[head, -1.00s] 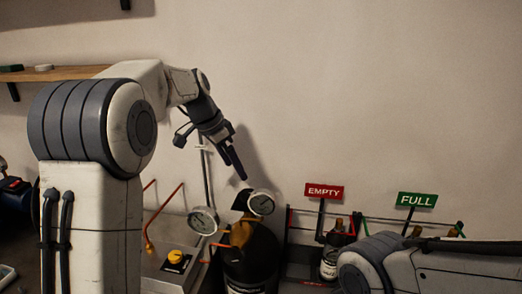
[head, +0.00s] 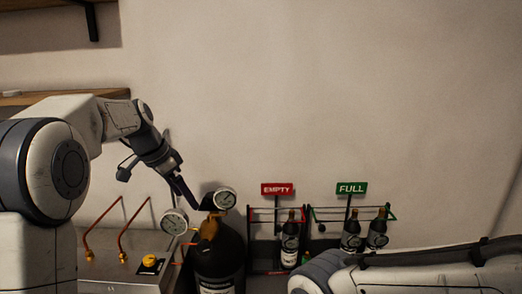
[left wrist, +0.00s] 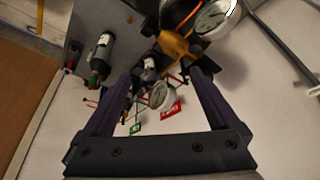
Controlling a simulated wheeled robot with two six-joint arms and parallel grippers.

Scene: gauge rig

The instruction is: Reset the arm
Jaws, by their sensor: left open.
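My left gripper (head: 184,190) is open and empty in the head view, pointing down beside the right-hand dial gauge (head: 225,198). I cannot tell whether it touches the gauge. A second dial gauge (head: 174,222) is lower left of it. Both belong to the brass regulator (head: 207,230) on top of a black cylinder (head: 219,258). In the left wrist view, the two dark fingers of my left gripper (left wrist: 160,85) stand wide apart, with one gauge (left wrist: 160,96) between them and another gauge (left wrist: 213,17) beyond. My right gripper is out of view; only my right arm shows.
A red EMPTY sign (head: 277,188) and a green FULL sign (head: 351,188) mark racks on the right. One bottle (head: 290,243) stands under EMPTY, two bottles (head: 364,233) under FULL. A metal box with a yellow knob (head: 150,262) stands left of the cylinder. A wooden shelf (head: 60,97) is on the wall.

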